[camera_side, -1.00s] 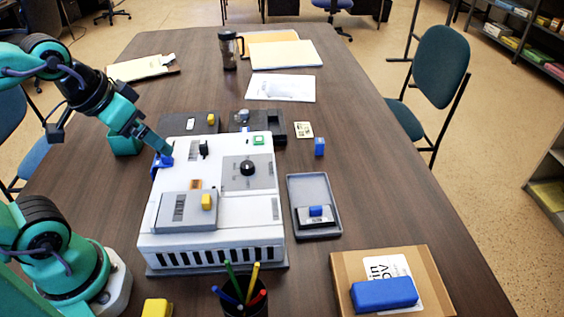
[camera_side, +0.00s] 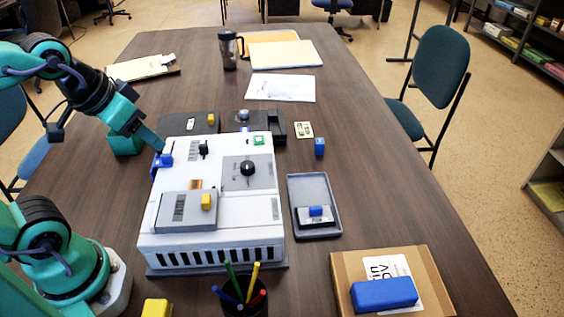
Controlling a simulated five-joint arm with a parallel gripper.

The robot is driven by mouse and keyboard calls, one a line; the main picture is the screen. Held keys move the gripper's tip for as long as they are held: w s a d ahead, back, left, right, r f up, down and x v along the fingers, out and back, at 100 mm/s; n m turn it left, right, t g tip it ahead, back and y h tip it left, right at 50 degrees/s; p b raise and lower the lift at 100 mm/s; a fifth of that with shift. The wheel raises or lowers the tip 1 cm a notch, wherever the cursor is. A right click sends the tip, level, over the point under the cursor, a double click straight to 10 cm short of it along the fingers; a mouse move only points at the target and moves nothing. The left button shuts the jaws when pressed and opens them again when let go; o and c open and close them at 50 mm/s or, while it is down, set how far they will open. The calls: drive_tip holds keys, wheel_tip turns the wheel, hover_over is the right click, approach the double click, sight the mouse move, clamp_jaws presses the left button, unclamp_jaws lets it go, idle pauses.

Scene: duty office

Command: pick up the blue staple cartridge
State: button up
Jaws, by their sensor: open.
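My gripper (camera_side: 159,147) is at the left edge of the white machine (camera_side: 225,200), just above a small blue part (camera_side: 163,160) there. I cannot tell whether the tips touch this part. Its jaws are open, though the gap between them hardly shows from this side. Other blue pieces are in view: a small upright block (camera_side: 320,147) on the table right of the machine, a blue-topped piece (camera_side: 316,211) in a grey tray, and a larger blue block (camera_side: 384,293) on a cardboard box. I cannot tell by looks which one is the staple cartridge.
The grey tray (camera_side: 293,190) lies right of the machine, and the cardboard box (camera_side: 434,275) is at front right. A pen cup (camera_side: 241,310) stands in front. Dark devices (camera_side: 180,125) sit behind the machine. Papers and a mug (camera_side: 228,52) are farther back.

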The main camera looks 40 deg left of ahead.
drive_tip(key=w+d+r+m+g, duration=0.1)
drive_tip(key=w+r+m, duration=0.25)
drive_tip(key=w, duration=0.25)
drive_tip(key=w+d+r+m, duration=0.1)
drive_tip(key=w+r+m, duration=0.25)
drive_tip(key=w, duration=0.35)
drive_tip(key=m+g, duration=0.5)
drive_tip(key=m, duration=1.5)
hover_over(321, 143)
wheel_tip(321, 143, down, 22)
drive_tip(key=shift+s+a+r, duration=0.1)
drive_tip(key=shift+f+m, duration=0.5)
drive_tip(key=shift+f, duration=0.05)
drive_tip(key=shift+f, duration=0.1)
